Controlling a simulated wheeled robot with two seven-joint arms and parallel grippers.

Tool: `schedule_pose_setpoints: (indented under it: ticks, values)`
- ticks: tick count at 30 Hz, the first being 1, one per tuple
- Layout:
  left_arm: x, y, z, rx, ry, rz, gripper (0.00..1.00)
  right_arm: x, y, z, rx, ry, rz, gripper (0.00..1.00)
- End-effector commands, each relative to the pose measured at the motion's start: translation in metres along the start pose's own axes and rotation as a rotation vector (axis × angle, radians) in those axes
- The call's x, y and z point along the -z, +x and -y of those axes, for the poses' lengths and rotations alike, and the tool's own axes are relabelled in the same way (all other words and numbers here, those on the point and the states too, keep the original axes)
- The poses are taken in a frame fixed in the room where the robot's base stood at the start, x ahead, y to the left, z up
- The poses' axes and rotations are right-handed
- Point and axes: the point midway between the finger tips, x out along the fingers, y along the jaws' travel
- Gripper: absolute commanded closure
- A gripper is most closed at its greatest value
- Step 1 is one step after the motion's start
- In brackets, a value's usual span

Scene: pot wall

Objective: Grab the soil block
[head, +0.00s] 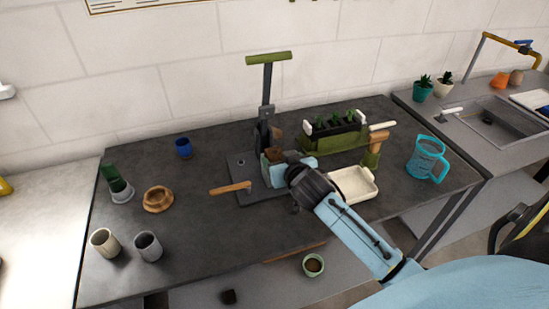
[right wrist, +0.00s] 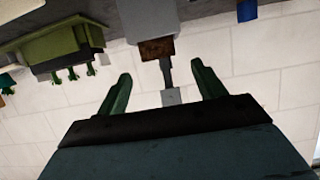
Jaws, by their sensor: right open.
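The soil block (right wrist: 156,48) is a small brown block at the lever press; it also shows in the head view (head: 277,153), partly covered by my right gripper. My right gripper (head: 280,160) is at the press, close to the block. In the right wrist view its two green fingers (right wrist: 161,80) are spread wide with nothing between them, and the block shows just beyond and between the tips. I cannot tell the exact gap to the block. The press (head: 267,90) has an upright lever with a green handle. My left gripper is not in view.
A green tray holder with seedlings (head: 335,130) stands right of the press, with a cream tray (head: 353,184) in front. A wooden handle (head: 231,188) sticks out left. A turquoise jug (head: 427,158) stands right. Cups and a wooden ring (head: 158,198) are left; the front middle table is clear.

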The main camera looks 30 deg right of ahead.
Motion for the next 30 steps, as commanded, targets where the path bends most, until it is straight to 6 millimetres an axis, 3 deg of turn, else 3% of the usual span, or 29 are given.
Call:
schedule_pose_setpoints:
  ticks: [13, 23, 30]
  values:
    - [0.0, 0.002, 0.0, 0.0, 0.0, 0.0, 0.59, -0.002, 0.047, 0.0, 0.0, -0.001, 0.0, 0.31]
    - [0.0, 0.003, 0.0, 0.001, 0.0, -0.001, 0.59, -0.002, 0.053, 0.0, 0.0, -0.001, 0.001, 0.31]
    - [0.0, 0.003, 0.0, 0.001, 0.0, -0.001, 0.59, -0.002, 0.053, 0.0, 0.0, -0.001, 0.001, 0.61]
